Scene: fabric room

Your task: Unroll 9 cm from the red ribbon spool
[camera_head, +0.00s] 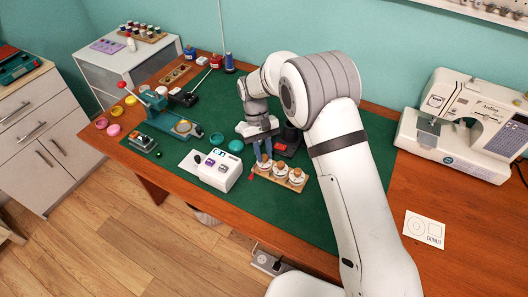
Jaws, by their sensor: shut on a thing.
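A wooden holder (296,186) with several pale, brown-topped spools stands on the green mat in front of my arm. A small bright red piece (252,176), which looks like the red ribbon's end, shows at the left end of this holder. The red spool itself cannot be made out clearly. My gripper (262,155) points down over the left end of the holder, right behind the red piece. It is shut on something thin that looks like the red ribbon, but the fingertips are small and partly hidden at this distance.
A white device (213,170) with coloured buttons stands left of the holder. A dark red-and-black block (288,141) is behind it, partly covered by my arm. A teal press (165,122) is further left. A sewing machine (465,122) stands right. The mat's front is clear.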

